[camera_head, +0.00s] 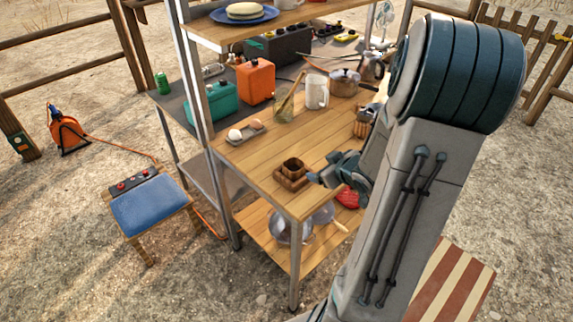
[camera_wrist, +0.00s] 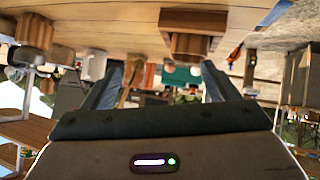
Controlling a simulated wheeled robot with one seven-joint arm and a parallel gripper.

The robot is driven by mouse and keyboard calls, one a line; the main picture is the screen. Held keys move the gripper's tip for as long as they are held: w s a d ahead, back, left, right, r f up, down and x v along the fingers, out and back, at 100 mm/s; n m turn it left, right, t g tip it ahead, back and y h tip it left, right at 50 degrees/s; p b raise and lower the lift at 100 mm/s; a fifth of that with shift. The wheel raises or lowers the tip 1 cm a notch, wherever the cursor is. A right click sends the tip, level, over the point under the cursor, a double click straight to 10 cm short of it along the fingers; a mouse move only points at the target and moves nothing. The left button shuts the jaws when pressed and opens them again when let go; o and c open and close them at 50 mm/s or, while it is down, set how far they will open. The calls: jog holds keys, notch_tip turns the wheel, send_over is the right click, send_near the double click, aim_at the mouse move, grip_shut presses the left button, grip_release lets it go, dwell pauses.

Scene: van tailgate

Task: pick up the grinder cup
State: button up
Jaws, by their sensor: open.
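A small brown wooden cup (camera_head: 292,165), which I take to be the grinder cup, stands upright on a square wooden base (camera_head: 290,181) near the front corner of the wooden table. My gripper (camera_head: 317,179) is just right of it, low over the tabletop, open with nothing visibly held. In the wrist view, which is upside down, the cup (camera_wrist: 189,46) hangs from its base (camera_wrist: 193,20) at the top. It lies ahead of the jaws (camera_wrist: 158,80), nearer the right-hand finger. I cannot tell whether a finger touches it.
A tray with eggs (camera_head: 246,131), a glass jar (camera_head: 284,109), a white mug (camera_head: 316,92) and a pot (camera_head: 344,82) stand farther back. A wooden item (camera_head: 363,120) is behind my arm. A metal post (camera_head: 196,78) rises at the table's left. Bare tabletop surrounds the base.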

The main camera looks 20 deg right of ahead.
jog(key=f+y, duration=0.1)
jog(key=s+f+t+y, duration=0.1)
jog(key=shift+s+f+t+y, duration=0.15)
jog(key=shift+f+t+y, duration=0.05)
jog(key=shift+t+y, duration=0.1)
jog(key=shift+s+a+t+y+b, duration=0.35)
jog(key=shift+s+t+y, duration=0.35)
jog(key=shift+y, duration=0.4)
send_near(288, 162)
jog(key=shift+w+a+f, duration=0.35)
jog(key=shift+w+f, duration=0.25)
jog(key=shift+w, duration=0.2)
jog(key=shift+p+x, duration=0.3)
jog(key=shift+x, duration=2.35)
jog(key=shift+r, duration=0.25)
jog(key=c, duration=1.1)
